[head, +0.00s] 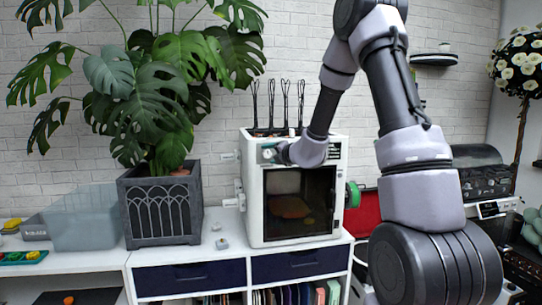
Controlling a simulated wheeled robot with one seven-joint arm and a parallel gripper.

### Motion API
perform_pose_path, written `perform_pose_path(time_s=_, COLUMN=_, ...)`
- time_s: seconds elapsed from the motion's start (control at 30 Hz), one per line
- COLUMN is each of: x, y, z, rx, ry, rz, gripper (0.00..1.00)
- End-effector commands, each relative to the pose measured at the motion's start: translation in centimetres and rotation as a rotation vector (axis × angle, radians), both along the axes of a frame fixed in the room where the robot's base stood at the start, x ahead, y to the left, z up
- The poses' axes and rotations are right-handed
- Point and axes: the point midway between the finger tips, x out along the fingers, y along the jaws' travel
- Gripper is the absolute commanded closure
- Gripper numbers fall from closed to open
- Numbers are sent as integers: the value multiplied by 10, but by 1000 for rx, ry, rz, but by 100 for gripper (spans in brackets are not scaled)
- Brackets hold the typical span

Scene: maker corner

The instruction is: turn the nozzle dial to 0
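A white box-shaped machine (254,215) with a dark front window stands on the white cabinet, an orange-brown shape showing dimly inside it. The nozzle dial (268,153) appears to be on the upper left of its front panel, small and partly hidden. My arm reaches down from the upper right, and my gripper (279,153) is at this panel, right beside the dial. I cannot tell whether the fingers touch the dial or are open or shut. The dial's marking is too small to read.
A large leafy plant in a dark planter (163,207) stands left of the machine. A translucent bin (85,218) is further left. A small pale object (221,243) lies on the cabinet top (190,257). A green spool (353,194) sits at the machine's right side.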

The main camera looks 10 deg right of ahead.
Motion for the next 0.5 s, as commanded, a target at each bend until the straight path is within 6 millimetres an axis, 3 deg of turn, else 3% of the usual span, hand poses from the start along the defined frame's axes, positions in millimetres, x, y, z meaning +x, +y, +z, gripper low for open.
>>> perform_pose_path(time_s=0.27, x=-9, y=-4, z=2, rx=1, ry=-1, rz=-2, gripper=29)
perform_pose_path(time_s=0.5, x=-51, y=-19, z=12, rx=-1, ry=-1, rz=-2, gripper=29)
